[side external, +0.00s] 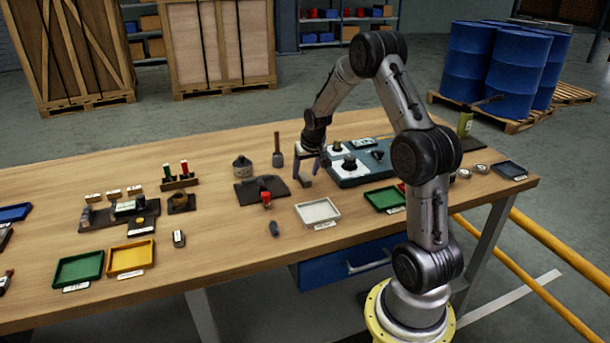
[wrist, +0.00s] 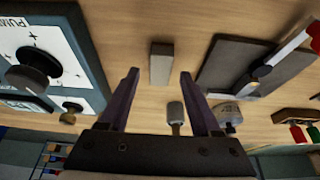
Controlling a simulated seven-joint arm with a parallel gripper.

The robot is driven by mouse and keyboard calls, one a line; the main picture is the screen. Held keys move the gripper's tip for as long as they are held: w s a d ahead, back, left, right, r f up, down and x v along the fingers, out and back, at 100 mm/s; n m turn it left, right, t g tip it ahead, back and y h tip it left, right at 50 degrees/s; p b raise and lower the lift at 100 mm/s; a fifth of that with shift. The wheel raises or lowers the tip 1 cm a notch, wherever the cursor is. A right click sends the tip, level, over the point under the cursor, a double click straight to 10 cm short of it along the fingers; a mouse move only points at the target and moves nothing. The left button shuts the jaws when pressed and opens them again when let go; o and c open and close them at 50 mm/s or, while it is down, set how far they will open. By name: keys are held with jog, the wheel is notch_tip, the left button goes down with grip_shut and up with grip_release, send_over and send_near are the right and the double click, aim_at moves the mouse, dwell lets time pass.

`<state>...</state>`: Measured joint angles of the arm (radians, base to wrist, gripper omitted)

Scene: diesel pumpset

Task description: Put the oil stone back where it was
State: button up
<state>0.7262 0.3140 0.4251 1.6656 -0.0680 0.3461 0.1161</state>
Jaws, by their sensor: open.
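A small grey rectangular block, which looks like the oil stone (side external: 306,181), lies on the wooden bench just below my gripper (side external: 309,172). In the wrist view the block (wrist: 161,63) lies ahead of the fingertips, roughly in line with the gap between them. My gripper (wrist: 159,76) is open, with its two dark fingers apart and nothing held between them. The block appears to rest on bare wood. No marked place for it can be made out.
A blue-grey pump board (side external: 347,180) stands close to the right of my gripper. A dark mat (side external: 245,194) with parts lies to the left. A wooden-handled tool (side external: 278,158) stands behind. A white tray (side external: 318,210) and a green tray (side external: 384,199) lie nearer the front edge.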

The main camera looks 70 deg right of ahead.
jog(key=v, duration=1)
jog(key=s+a+r+n+t, duration=0.1)
jog(key=a+r, duration=0.2)
jog(key=a, duration=0.3)
jog(key=s+a+r+n+y, duration=0.1)
jog(key=s+a+r+n, duration=0.15)
jog(key=a, duration=0.35)
jog(key=a+r+n+t, duration=0.1)
jog(key=a+r, duration=0.2)
jog(key=a, duration=0.3)
jog(key=s+a+n+y, duration=0.2)
jog(key=s+a+n, duration=0.2)
jog(key=s+a, duration=0.9)
jog(key=shift+s, duration=0.85)
